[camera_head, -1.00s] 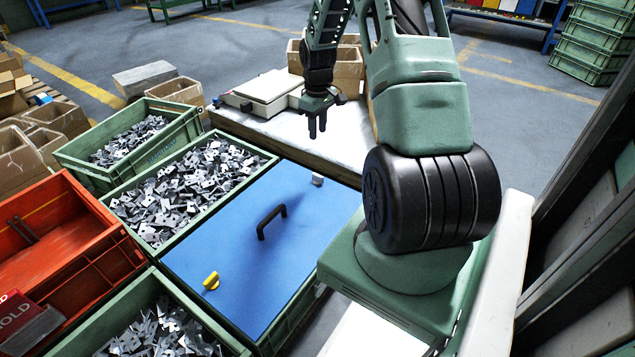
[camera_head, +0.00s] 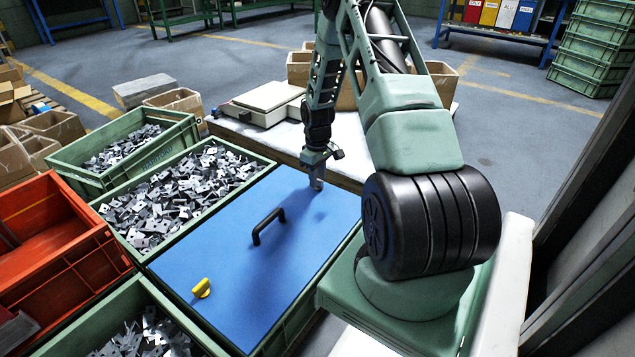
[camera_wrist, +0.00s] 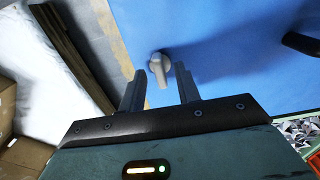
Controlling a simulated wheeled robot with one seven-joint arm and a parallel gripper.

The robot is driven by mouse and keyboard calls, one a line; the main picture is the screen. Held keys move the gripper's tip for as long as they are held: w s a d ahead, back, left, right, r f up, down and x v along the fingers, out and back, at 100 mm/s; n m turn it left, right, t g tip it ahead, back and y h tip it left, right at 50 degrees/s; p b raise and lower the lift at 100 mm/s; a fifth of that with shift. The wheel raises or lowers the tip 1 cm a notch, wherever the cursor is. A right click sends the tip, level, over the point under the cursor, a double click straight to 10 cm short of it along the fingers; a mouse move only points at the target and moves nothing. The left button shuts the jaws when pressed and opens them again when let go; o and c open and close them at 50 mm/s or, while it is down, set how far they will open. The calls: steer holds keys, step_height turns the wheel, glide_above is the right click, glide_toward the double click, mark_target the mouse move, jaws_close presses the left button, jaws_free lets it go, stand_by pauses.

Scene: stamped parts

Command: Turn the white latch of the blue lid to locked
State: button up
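The blue lid (camera_head: 225,290) lies flat on a green crate, with a black handle (camera_head: 268,226) in its middle and a yellow latch (camera_head: 201,288) near its front left. The white latch (camera_wrist: 159,68) shows in the wrist view near the lid's far edge, just beyond and between my fingertips. In the head view my gripper hides it. My gripper (camera_wrist: 158,80) is open, with one finger to each side of the latch's line. In the head view my gripper (camera_head: 317,185) points down over the lid's far corner. I cannot tell whether the fingers touch the lid.
Green crates of stamped metal parts (camera_head: 180,195) stand left of the lid. A red crate (camera_head: 60,250) stands farther left. A table (camera_head: 345,150) with a scale (camera_head: 262,102) and cardboard boxes lies just beyond the lid.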

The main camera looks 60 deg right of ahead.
steer(key=shift+f, duration=0.3)
jaws_close()
